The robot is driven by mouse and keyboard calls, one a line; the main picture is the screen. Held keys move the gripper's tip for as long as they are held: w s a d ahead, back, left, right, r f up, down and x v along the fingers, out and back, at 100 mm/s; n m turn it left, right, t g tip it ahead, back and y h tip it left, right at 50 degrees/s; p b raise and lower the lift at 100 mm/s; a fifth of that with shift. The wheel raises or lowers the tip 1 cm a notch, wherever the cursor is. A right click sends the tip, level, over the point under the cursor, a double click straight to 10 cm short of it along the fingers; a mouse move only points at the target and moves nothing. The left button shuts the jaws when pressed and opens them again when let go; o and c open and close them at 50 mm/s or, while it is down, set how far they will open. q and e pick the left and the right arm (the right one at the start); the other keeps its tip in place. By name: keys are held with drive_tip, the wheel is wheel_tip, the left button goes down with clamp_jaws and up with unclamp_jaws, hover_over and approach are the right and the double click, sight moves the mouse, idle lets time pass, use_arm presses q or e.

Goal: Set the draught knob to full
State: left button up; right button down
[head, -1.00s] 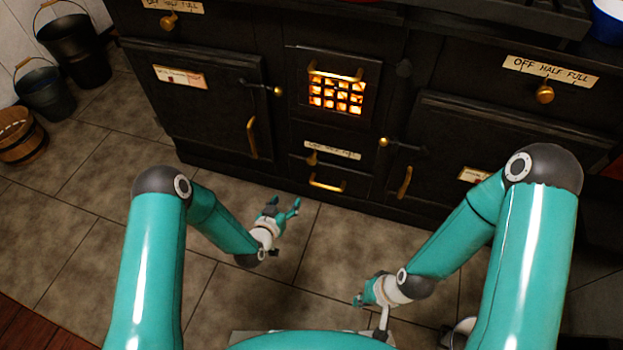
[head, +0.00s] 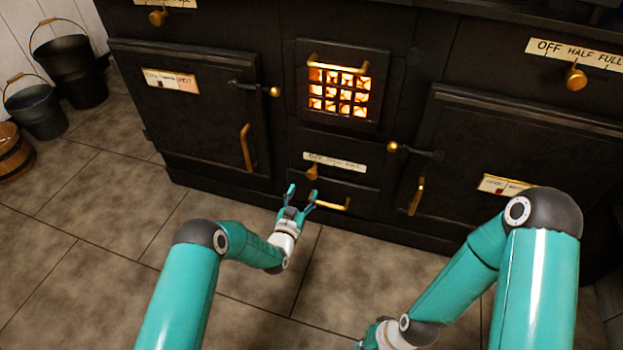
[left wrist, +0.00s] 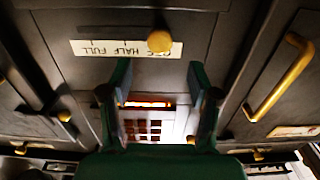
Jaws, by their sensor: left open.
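The brass draught knob (head: 312,172) sits low in the middle of the black stove, under the fire grate. Its white OFF–HALF–FULL label (head: 335,161) is just above it. In the left wrist view the knob (left wrist: 159,40) overlaps the upside-down label (left wrist: 100,49) near its OFF end; its exact setting is unclear. My left gripper (head: 302,192) is open and empty, just below the knob in the head view and apart from it. Its two fingers (left wrist: 158,72) frame the grate in the left wrist view. My right gripper (head: 372,336) is cut off at the bottom edge.
A brass drawer handle (head: 328,202) is close to my left fingertips. The glowing fire grate (head: 339,92) is above. Oven doors with brass handles (head: 247,147) (head: 416,196) flank the middle. Another knob (head: 576,77) is at upper right. Buckets (head: 38,110) stand left; tiled floor is clear.

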sight(311, 177)
use_arm(q)
drive_tip(key=b+x, duration=0.1)
drive_tip(key=x, duration=0.1)
drive_tip(key=b+x, duration=0.1)
drive_tip(key=x, duration=0.2)
drive_tip(key=b+x, duration=0.1)
drive_tip(key=x, duration=0.1)
drive_tip(key=shift+w+f, duration=0.2)
drive_tip(key=shift+f, duration=0.1)
drive_tip(key=shift+w+d+r+b, duration=0.15)
drive_tip(key=shift+w+b, duration=0.1)
drive_tip(key=shift+w, duration=0.15)
drive_tip(key=shift+w+d+r+b, duration=0.1)
drive_tip(key=shift+w+d+b, duration=0.05)
drive_tip(key=shift+w+b, duration=0.15)
clamp_jaws()
